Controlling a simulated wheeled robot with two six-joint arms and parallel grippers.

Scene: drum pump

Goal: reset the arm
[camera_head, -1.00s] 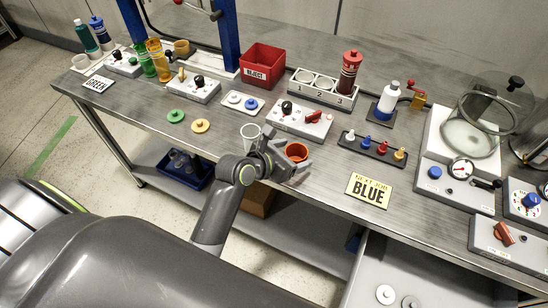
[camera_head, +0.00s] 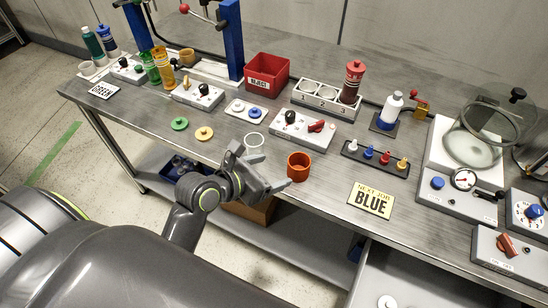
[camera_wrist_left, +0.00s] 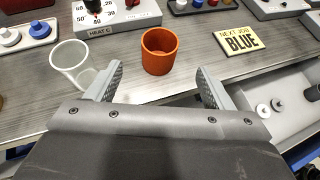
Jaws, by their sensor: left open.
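My left gripper (camera_head: 262,172) is open and empty at the front edge of the bench (camera_head: 330,200). An orange cup (camera_head: 299,167) stands upright on the bench just beyond and to the right of its fingers. In the left wrist view the orange cup (camera_wrist_left: 158,52) lies ahead between the open fingers (camera_wrist_left: 158,88), apart from them. A clear cup (camera_head: 254,144) stands behind the gripper, partly hidden by a finger. It also shows in the left wrist view (camera_wrist_left: 76,66), left of the fingers. My right gripper is in neither view.
A "NEXT JOB BLUE" sign (camera_head: 371,200) lies right of the orange cup. Behind stand a control box with a red switch (camera_head: 302,130), a rack of coloured pegs (camera_head: 375,158) and a red bin (camera_head: 267,80).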

